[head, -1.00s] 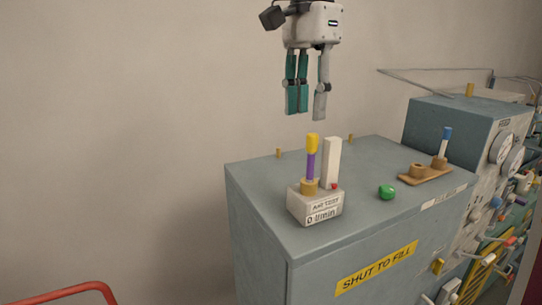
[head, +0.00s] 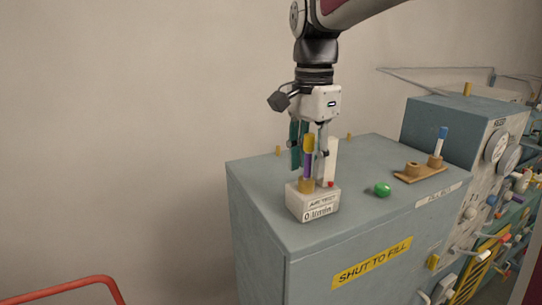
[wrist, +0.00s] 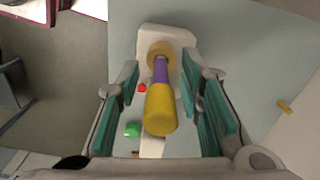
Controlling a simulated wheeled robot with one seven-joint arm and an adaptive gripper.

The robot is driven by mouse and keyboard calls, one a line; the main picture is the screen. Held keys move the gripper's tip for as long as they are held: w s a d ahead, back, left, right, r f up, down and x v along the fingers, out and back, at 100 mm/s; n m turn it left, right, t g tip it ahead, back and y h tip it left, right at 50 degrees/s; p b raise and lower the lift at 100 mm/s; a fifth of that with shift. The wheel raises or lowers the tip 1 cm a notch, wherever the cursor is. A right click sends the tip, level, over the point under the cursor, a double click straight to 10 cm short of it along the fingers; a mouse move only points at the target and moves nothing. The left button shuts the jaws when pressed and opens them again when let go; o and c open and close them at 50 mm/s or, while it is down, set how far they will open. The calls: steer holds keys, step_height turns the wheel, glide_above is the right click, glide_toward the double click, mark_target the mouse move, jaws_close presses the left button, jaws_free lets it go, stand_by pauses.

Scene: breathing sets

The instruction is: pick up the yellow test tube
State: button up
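The yellow test tube (head: 309,144) has a yellow cap over a purple body. It stands upright in a tan ring on a small white device with a dial label (head: 313,205), on top of a grey cabinet. My gripper (head: 310,165) has come down over it with its fingers pointing downward. In the wrist view the tube (wrist: 160,110) lies between my two teal-padded fingers (wrist: 167,112), with a gap on each side. My gripper is open and holds nothing. In the head view the fingers partly hide behind the tube.
A white upright block (head: 330,160) stands on the device close behind the tube. A green ball (head: 382,190) lies to the right on the cabinet top (head: 262,205). Farther right, a wooden holder (head: 420,175) carries a blue-capped tube (head: 441,138).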

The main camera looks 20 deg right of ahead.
jaws_close()
steer(key=shift+r, duration=0.1)
